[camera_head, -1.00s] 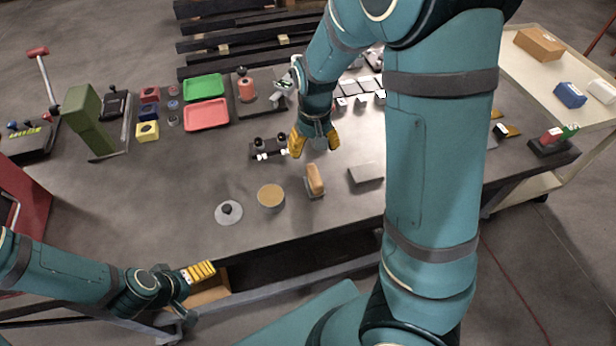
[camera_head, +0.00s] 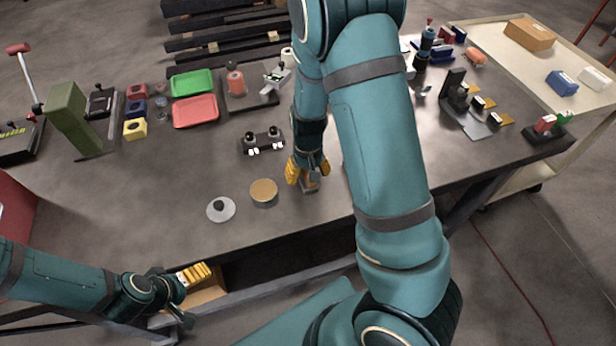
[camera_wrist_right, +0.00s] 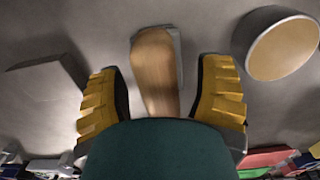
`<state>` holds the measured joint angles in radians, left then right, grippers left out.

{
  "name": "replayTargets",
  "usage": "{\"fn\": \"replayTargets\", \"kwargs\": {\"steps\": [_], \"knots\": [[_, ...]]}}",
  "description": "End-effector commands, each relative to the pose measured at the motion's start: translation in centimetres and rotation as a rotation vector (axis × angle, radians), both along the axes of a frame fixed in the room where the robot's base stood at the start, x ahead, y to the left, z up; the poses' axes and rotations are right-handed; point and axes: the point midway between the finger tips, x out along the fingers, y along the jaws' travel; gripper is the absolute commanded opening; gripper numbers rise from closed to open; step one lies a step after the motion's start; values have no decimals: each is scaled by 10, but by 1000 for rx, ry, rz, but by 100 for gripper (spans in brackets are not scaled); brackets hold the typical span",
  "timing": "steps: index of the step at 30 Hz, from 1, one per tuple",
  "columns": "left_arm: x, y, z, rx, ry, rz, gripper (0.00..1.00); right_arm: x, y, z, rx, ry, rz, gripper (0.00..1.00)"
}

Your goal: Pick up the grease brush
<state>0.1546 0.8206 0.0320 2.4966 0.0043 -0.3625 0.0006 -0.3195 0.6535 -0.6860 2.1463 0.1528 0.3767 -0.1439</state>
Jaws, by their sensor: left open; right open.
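The grease brush (camera_head: 309,186), with a wooden handle and grey base, stands on the dark table near its front edge. In the right wrist view its wooden handle (camera_wrist_right: 157,75) lies between the two yellow fingers. My right gripper (camera_head: 307,172) is open over the brush, with a gap on each side of the handle. The right wrist view shows the same gripper (camera_wrist_right: 160,85); its own body hides the near end of the handle. My left gripper (camera_head: 195,273) is open and empty, low in front of the table edge, away from the brush.
A round tin with a tan top (camera_head: 264,191) stands close left of the brush, with a knobbed lid (camera_head: 221,209) beyond it. A grey block (camera_wrist_right: 45,92) lies on the brush's other side. A black fixture (camera_head: 262,141) stands behind. The table's left front is clear.

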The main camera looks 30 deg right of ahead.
Motion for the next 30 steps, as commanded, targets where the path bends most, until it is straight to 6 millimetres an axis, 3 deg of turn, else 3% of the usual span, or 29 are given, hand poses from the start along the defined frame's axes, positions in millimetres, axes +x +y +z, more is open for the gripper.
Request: {"fn": "replayTargets", "kwargs": {"steps": [30], "knots": [[0, 0, -3, 0, 0, 0, 94, 0, 0, -9, 1, -1, 0, 66]]}}
